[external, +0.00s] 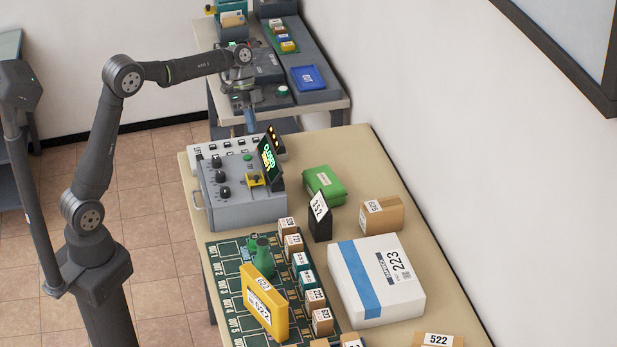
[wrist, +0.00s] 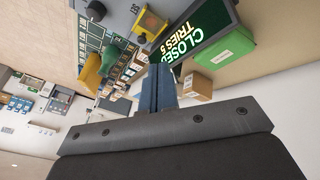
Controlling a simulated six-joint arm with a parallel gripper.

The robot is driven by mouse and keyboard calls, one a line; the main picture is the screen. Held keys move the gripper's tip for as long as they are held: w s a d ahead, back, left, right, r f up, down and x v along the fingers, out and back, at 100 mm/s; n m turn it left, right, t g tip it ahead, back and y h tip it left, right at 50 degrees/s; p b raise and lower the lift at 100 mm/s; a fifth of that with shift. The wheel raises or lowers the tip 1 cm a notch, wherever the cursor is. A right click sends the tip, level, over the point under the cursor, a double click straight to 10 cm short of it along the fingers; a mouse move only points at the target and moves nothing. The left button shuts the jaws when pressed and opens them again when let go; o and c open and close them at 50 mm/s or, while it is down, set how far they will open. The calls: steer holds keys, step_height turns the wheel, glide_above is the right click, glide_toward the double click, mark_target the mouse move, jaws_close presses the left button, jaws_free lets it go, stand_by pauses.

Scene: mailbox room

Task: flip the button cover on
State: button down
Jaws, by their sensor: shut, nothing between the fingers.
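A small yellow button cover (external: 256,179) sits on the top of a grey control box (external: 247,212), near its right end. In the wrist view the yellow cover (wrist: 152,24) shows near the top edge, beside the screen. I cannot tell whether it is raised or down. My gripper (external: 250,128) is above and behind the box, apart from the cover, with its blue fingers pointing down. In the wrist view the gripper (wrist: 160,72) has its blue fingers together with nothing between them.
A dark screen (wrist: 198,30) with green text reading "CLOSED TRIES 5" stands beside the cover. Black knobs (external: 223,177) and a green button (external: 248,157) are on the box. A green package (external: 324,185), white parcel (external: 375,285) and yellow box (external: 264,305) stand on the table.

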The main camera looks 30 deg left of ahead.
steer(key=shift+w+a+f+n+h, duration=0.3)
steer(key=shift+w+a+n+h, duration=0.3)
steer(key=shift+n, duration=0.3)
steer(key=shift+d+f, duration=0.1)
steer(key=shift+d, duration=0.05)
glide_toward(261, 181)
steer(key=w+f, duration=0.1)
steer(key=w+d+f, duration=0.1)
steer(key=f, duration=0.1)
steer(key=shift+w+d+f, duration=0.1)
steer(key=shift+w+d, duration=0.05)
steer(key=shift+w, duration=0.05)
steer(key=shift+s+d+f, duration=0.1)
steer(key=shift+s+d, duration=0.05)
steer(key=shift+s, duration=0.45)
steer(key=shift+s+d+f, duration=0.1)
steer(key=shift+s+d, duration=0.05)
steer(key=shift+s, duration=0.45)
steer(key=shift+s+d+f, duration=0.15)
steer(key=shift+s, duration=0.35)
steer(key=shift+s+d, duration=1.9)
